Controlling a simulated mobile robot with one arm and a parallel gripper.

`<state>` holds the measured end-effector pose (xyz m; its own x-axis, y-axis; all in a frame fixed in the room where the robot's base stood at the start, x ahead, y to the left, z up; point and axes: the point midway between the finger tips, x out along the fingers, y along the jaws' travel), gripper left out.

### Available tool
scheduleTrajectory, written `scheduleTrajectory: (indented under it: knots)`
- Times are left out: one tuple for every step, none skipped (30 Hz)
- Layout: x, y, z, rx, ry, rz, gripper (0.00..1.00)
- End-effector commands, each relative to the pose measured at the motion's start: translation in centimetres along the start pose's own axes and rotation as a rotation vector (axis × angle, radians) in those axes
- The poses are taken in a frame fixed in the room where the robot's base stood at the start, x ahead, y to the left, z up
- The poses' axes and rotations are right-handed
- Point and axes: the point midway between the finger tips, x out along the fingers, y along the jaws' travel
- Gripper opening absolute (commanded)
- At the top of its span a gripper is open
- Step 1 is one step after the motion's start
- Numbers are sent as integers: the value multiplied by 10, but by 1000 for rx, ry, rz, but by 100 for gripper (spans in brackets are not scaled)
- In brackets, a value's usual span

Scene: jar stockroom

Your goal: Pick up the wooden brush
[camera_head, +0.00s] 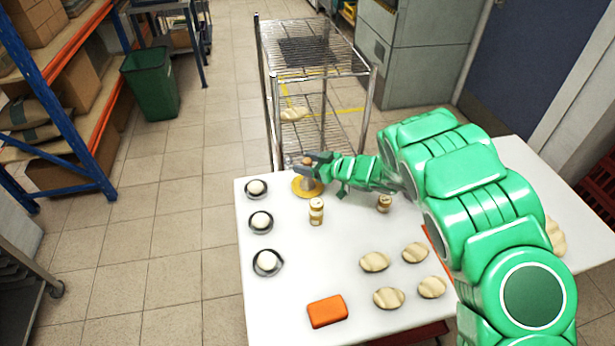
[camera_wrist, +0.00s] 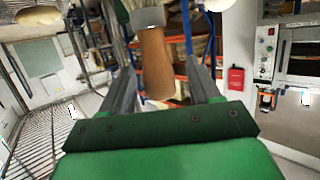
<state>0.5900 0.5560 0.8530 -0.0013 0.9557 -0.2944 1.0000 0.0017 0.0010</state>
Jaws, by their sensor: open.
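The wooden brush (camera_wrist: 155,65) shows in the wrist view with a brown handle, a metal band and pale bristles at the top edge of the picture. Its handle lies between the two fingers of my gripper (camera_wrist: 160,90), with gaps visible on both sides. In the head view, the brown handle end (camera_head: 307,160) shows at the jaws of my gripper (camera_head: 311,165), above a round yellow piece (camera_head: 306,187) near the table's far left corner. My gripper is open and reaches in from the right. The lower part of the brush is mostly hidden in the head view.
The white table (camera_head: 345,265) holds two small jars (camera_head: 316,211) (camera_head: 384,203), several beige oval pieces (camera_head: 374,262), an orange block (camera_head: 327,311) and dark round dishes with white contents (camera_head: 261,222). A wire rack (camera_head: 315,58) stands just behind it. The table's middle is fairly clear.

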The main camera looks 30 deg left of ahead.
Motion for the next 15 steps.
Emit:
scheduleTrajectory:
  knots:
    - [8,-1,0,0,2,-3,62]
    - [11,-1,0,0,2,-3,62]
    - [14,-1,1,1,1,-2,62]
    - [16,-1,1,2,0,-2,62]
    - [17,-1,2,2,0,-1,62]
    - [18,0,2,2,-1,0,62]
    - [19,0,2,3,-2,0,62]
    - [18,0,2,3,-2,1,62]
    - [18,0,2,3,-2,1,62]
    - [18,0,2,2,-2,1,62]
    - [18,0,2,2,-2,1,62]
    - [18,0,2,2,-2,1,60]
    - [18,0,2,2,-2,1,56]
    - [18,0,2,2,-2,1,51]
    - [18,0,2,2,-1,1,45]
